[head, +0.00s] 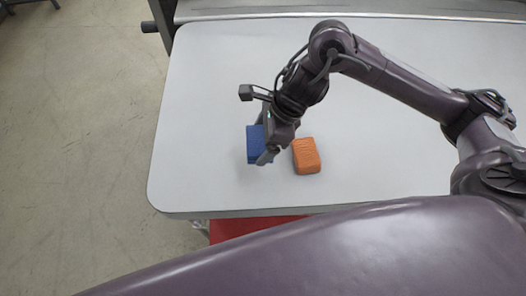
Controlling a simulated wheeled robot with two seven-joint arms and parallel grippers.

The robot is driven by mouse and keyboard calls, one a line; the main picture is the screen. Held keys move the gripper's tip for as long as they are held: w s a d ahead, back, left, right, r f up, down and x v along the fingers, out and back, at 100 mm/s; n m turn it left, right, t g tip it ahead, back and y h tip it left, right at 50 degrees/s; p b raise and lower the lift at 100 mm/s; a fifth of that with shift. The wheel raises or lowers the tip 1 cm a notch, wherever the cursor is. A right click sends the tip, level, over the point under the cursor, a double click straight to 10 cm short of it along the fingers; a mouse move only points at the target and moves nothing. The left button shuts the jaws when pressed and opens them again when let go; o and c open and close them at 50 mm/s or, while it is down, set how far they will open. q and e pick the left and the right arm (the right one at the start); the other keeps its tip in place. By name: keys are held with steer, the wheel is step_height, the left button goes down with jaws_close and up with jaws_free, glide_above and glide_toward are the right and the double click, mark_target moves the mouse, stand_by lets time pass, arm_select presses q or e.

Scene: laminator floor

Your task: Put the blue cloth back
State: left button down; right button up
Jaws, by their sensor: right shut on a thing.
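The blue cloth (253,146) is a folded block near the left part of the pale table. My right gripper (264,156) reaches down over its right side and is shut on it. The gripper and wrist hide part of the cloth. I cannot tell whether the cloth rests on the table or is slightly raised. An orange cloth (306,156) lies on the table just right of the gripper. My left gripper is not in view.
The pale table (200,110) has a rounded front left corner and is clear to the left and behind. A red thing (250,226) shows below its front edge. A grey machine edge (230,10) runs along the back. Bare floor (80,130) lies left.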

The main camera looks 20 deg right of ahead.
mark_target(263, 145)
step_height(263, 145, down, 3)
steer(key=shift+f, duration=0.1)
step_height(263, 145, down, 3)
steer(key=shift+r+b, duration=0.1)
steer(key=shift+b, duration=0.4)
steer(key=shift+f, duration=0.4)
steer(key=shift+f, duration=0.1)
steer(key=shift+f+b, duration=0.1)
steer(key=shift+b, duration=0.2)
steer(key=o, duration=0.8)
steer(key=shift+r+p, duration=0.35)
steer(key=shift+p, duration=0.1)
steer(key=v, duration=1.1)
steer(key=shift+d+r, duration=0.2)
steer(key=shift+r, duration=0.15)
